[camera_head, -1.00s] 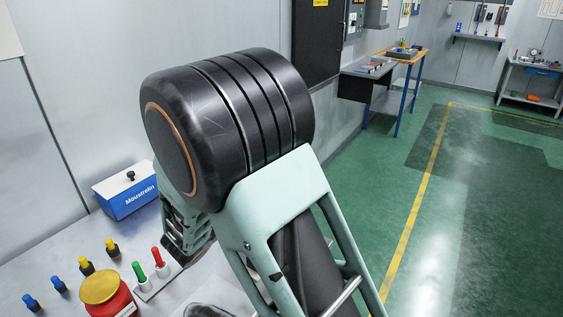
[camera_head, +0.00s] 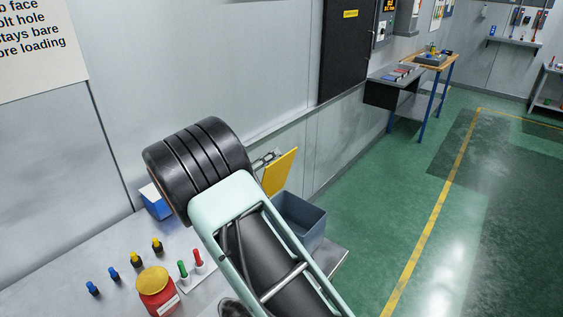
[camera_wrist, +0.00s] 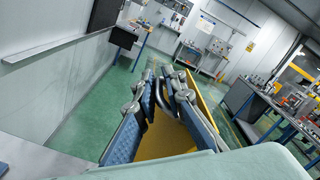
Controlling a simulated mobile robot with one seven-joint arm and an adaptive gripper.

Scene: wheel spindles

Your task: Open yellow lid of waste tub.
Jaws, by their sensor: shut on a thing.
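The yellow lid (camera_head: 281,172) stands raised and steeply tilted above the grey-blue waste tub (camera_head: 300,222), whose opening shows in the head view. My gripper (camera_head: 268,158) is at the lid's upper left side, partly hidden behind my arm. In the wrist view my gripper (camera_wrist: 172,88) has its blue-padded fingers close together on the lid. The yellow lid (camera_wrist: 206,108) shows beside and between the fingers there. The exact grip point is hard to make out.
A grey bench (camera_head: 120,275) holds a red jar with a yellow cap (camera_head: 156,290), several small coloured-top bottles and a blue box (camera_head: 156,203). A wall stands close behind. Green floor (camera_head: 380,200) is free to the right; a workbench (camera_head: 425,68) stands farther back.

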